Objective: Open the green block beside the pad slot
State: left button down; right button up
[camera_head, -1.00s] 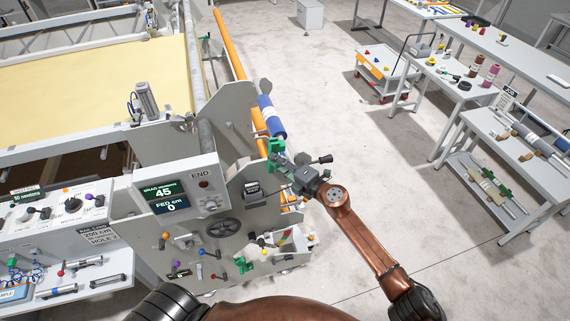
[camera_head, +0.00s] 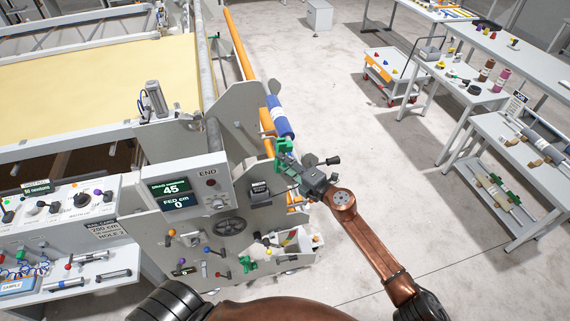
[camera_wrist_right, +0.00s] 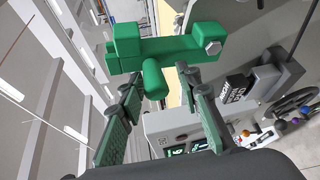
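The green block (camera_head: 284,146) is on the end plate of the machine, just below a blue roll end. In the right wrist view the green block (camera_wrist_right: 165,45) shows a bolt at its right end and a short round stem pointing toward me. My right gripper (camera_head: 288,161) is close to the block. In its wrist view my right gripper (camera_wrist_right: 160,88) is open, one finger on each side of the stem, with a visible gap. A dark labelled piece in a grey holder (camera_head: 259,190) sits lower on the plate; it may be the pad slot. My left gripper is not in view.
A display box (camera_head: 190,188) reading 45 and 0 stands left of the plate. A handwheel (camera_head: 229,227), several coloured levers and another green piece (camera_head: 247,264) lie below. A blue roll (camera_head: 279,118) is behind the block. Open floor (camera_head: 330,100) lies to the right.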

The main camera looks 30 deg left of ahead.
jog(key=shift+o, duration=0.4)
jog(key=shift+a+r, duration=0.1)
jog(key=shift+a, duration=0.1)
jog(key=v, duration=1.2)
